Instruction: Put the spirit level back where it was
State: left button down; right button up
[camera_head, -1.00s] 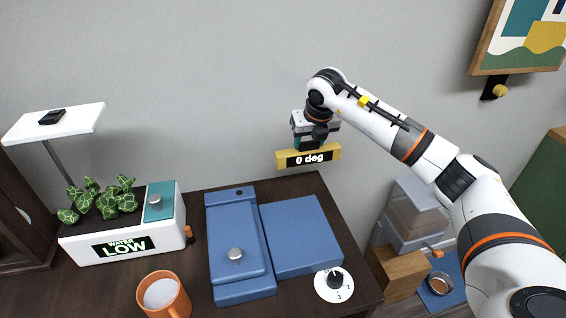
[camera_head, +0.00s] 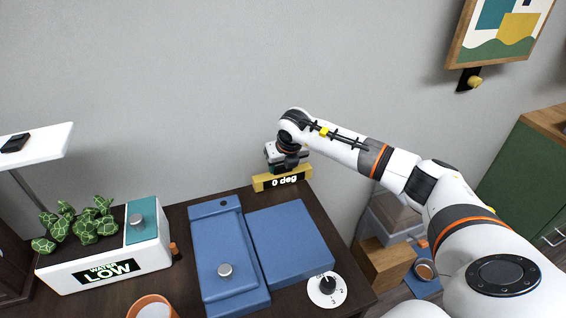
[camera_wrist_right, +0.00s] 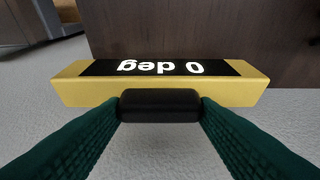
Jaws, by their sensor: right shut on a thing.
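The spirit level (camera_head: 283,181) is a yellow bar with a black display reading "0 deg". In the head view it appears at the back right edge of the dark cabinet top (camera_head: 180,219). I cannot tell whether it touches the top. My right gripper (camera_head: 288,165) is above it and shut on it. In the right wrist view the level (camera_wrist_right: 85,91) lies across the picture with its text upside down, and the dark green fingers (camera_wrist_right: 160,105) pinch a black block at its middle. My left gripper is not in view.
A blue box with a knob (camera_head: 230,250) and a flat blue block (camera_head: 290,243) lie in front of the level. A white dial (camera_head: 327,290), an orange mug (camera_head: 152,307) and a planter reading "WATER LOW" (camera_head: 70,276) stand nearby. A framed picture (camera_head: 500,30) hangs upper right.

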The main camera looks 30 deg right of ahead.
jog(key=shift+f, duration=0.1)
jog(key=o, duration=1)
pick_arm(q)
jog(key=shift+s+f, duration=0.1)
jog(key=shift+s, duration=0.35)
pick_arm(e)
jog(key=o, duration=0.4)
jog(key=shift+c, duration=0.2)
jog(key=shift+r, duration=0.2)
jog(key=shift+s+r, duration=0.1)
jog(key=shift+r, duration=0.1)
pick_arm(q)
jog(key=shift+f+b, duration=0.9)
jog(key=shift+b, duration=0.1)
pick_arm(e)
jog(key=v, duration=1.1)
jog(key=shift+s+r, duration=0.2)
jog(key=shift+f, duration=0.1)
